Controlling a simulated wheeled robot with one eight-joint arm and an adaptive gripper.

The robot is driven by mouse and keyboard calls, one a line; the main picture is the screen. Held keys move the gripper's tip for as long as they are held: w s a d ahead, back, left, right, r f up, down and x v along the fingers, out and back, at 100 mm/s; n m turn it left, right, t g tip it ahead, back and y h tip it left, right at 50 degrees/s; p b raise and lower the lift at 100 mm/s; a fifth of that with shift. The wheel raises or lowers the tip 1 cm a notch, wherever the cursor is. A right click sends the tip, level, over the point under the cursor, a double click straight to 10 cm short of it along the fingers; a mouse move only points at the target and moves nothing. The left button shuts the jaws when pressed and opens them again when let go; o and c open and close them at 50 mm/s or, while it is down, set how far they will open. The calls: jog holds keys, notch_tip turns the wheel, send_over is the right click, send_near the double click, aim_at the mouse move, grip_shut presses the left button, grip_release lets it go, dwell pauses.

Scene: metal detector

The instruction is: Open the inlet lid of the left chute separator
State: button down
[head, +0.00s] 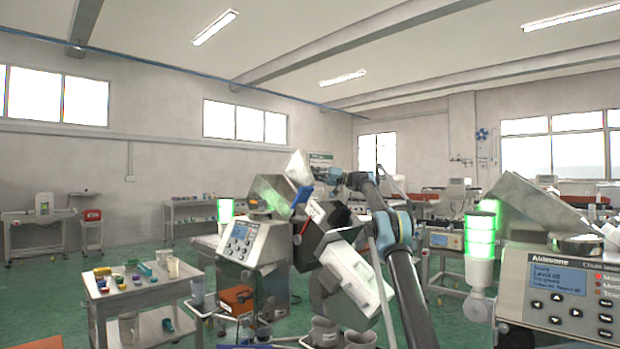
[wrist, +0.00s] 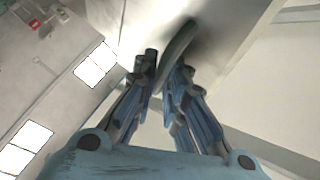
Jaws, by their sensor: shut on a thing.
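The left chute separator (head: 245,242) stands in the middle of the head view, with a display panel on its front. A pale tilted plate (head: 298,168), which looks like its inlet lid, stands up at the top beside the metal hopper (head: 272,192). My gripper (head: 326,176) is at the right side of this plate. In the wrist view my gripper (wrist: 170,75) is shut on a grey curved handle (wrist: 180,48) in front of a pale metal surface (wrist: 225,40). My arm hides part of the separator's right side, and the lid's hinge cannot be made out.
A second separator (head: 560,290) with a lit green lamp (head: 480,236) stands close at the right. A small table (head: 140,290) with coloured pieces and cups is at the left. Grey bins (head: 325,331) stand below my arm. Green floor is open at the far left.

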jog(key=c, duration=2)
grip_release()
jog(key=shift+w+a+f, duration=0.1)
jog(key=shift+a+f, duration=0.05)
jog(key=shift+f, duration=0.05)
jog(key=shift+o, duration=0.2)
jog(key=d+f, duration=0.2)
jog(key=d, duration=1)
jog(key=shift+w, duration=0.45)
jog(key=shift+s, duration=0.1)
